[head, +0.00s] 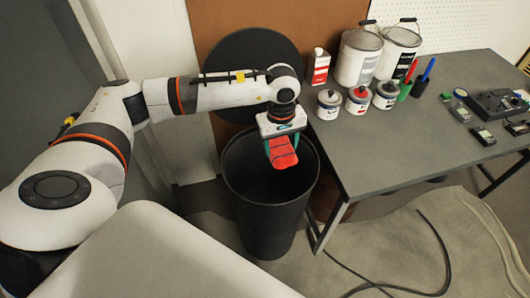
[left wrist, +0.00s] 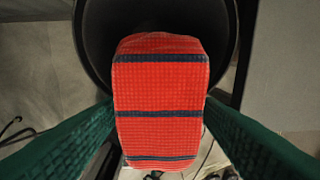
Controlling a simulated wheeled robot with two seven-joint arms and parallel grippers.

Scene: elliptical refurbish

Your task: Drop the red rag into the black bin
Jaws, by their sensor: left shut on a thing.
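The red rag (head: 281,152) with dark stripes is held by my left gripper (head: 282,140). In the left wrist view the rag (left wrist: 160,100) sits between the two green fingers, which press on its sides. The black bin (head: 264,205) stands on the floor left of the table, open at the top. The gripper and rag are over the bin's opening, by its rear right part. In the left wrist view the bin's dark rim (left wrist: 90,50) shows behind the rag. The bin's bottom is too dark to see. My right gripper is not in view.
The grey table (head: 390,155) stands right of the bin, its edge close to the rim. It holds paint cans (head: 357,58), small tins (head: 357,99), a red-and-white bottle (head: 318,67) and tools. A round black lid (head: 245,60) leans behind the bin. Cables (head: 445,240) lie on the floor.

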